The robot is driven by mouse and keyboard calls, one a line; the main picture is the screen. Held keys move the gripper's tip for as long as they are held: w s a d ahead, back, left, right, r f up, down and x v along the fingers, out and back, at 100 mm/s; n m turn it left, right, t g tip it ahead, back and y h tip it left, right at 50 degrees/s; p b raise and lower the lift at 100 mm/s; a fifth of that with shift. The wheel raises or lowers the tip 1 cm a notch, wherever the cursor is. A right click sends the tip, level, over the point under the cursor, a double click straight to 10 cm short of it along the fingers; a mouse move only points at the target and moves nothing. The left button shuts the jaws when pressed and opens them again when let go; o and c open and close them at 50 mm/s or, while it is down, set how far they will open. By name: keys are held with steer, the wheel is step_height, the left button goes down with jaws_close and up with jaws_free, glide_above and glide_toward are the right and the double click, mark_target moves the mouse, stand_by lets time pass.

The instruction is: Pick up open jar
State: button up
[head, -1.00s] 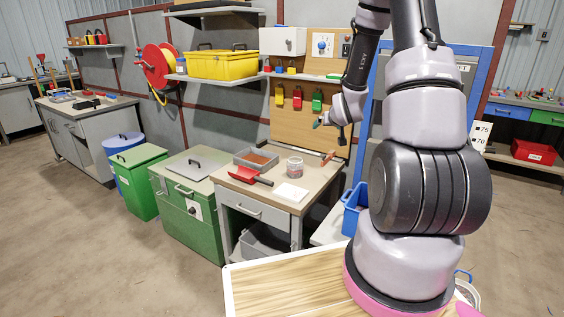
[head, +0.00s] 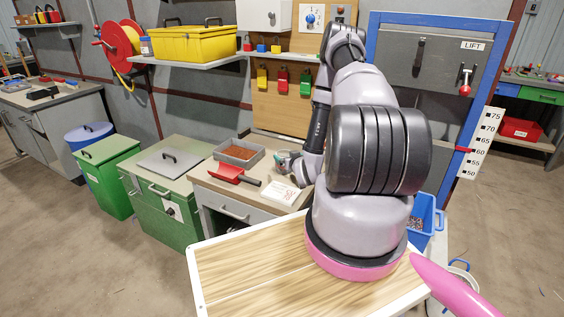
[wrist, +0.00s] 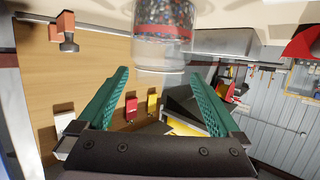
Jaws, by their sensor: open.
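The open jar (wrist: 163,32) is clear, with a red band and many-coloured bits inside. It shows upside down at the top of the wrist view, where the whole picture is inverted. It stands on the workbench (head: 207,180); in the head view it is mostly hidden by my gripper. My gripper (wrist: 158,72) is open, with two green ridged fingers spread apart and nothing held. The jar lies ahead of the fingertips, roughly in line with the gap. I see no clear contact. In the head view my gripper (head: 287,157) is low over the bench.
A board with padlocks (head: 282,81) rises behind. A blue-framed lift cabinet (head: 427,60) stands to the right.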

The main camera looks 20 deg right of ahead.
mark_target(282, 151)
steer(key=x, duration=0.7)
steer(key=shift+w+d+r, duration=0.1)
steer(key=shift+w+r, duration=0.1)
steer(key=shift+w, duration=0.2)
steer(key=c, duration=1.2)
